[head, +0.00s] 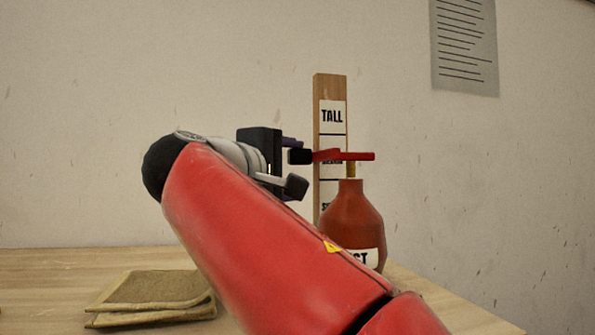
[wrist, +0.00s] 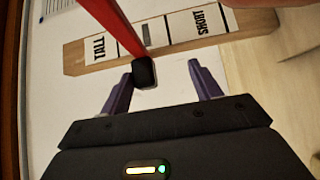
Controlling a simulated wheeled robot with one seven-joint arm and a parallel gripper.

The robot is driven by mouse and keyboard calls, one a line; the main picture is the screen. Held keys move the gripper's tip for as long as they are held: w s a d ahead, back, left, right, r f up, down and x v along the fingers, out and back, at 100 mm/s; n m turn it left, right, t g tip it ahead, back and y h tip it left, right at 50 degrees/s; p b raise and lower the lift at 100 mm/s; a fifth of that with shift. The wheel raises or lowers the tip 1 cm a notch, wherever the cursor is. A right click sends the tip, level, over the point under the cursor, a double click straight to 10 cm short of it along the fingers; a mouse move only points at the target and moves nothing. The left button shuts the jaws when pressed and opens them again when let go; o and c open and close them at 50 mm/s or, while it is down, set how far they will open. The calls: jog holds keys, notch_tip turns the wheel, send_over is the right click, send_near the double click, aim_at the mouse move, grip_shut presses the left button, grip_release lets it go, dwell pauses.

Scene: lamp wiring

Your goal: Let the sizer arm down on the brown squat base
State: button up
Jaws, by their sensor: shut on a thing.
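The sizer is an upright wooden post (head: 330,90) with a TALL label at its top and lower labels partly hidden. Its red sizer arm (head: 345,156) lies level across the middle label. The arm has a black knob (head: 299,156) at its left end, also seen in the wrist view (wrist: 144,72). My gripper (wrist: 162,72) is shut on this knob, which sits by the left finger. The brown squat base (head: 350,222) stands upright below the arm's right part. Its brass stem reaches up to the arm; I cannot tell whether they touch. Its label is partly hidden by my arm.
A folded tan cloth (head: 150,293) lies on the wooden table (head: 45,280) at the left. A printed sheet (head: 464,45) hangs on the wall at the upper right.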

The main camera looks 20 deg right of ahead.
jog(key=v, duration=0.6)
dwell(0.4)
jog(key=shift+a, duration=0.1)
dwell(0.3)
jog(key=p+v, duration=0.1)
jog(key=v, duration=0.6)
jog(key=shift+s+a, duration=0.2)
jog(key=shift+a, duration=0.15)
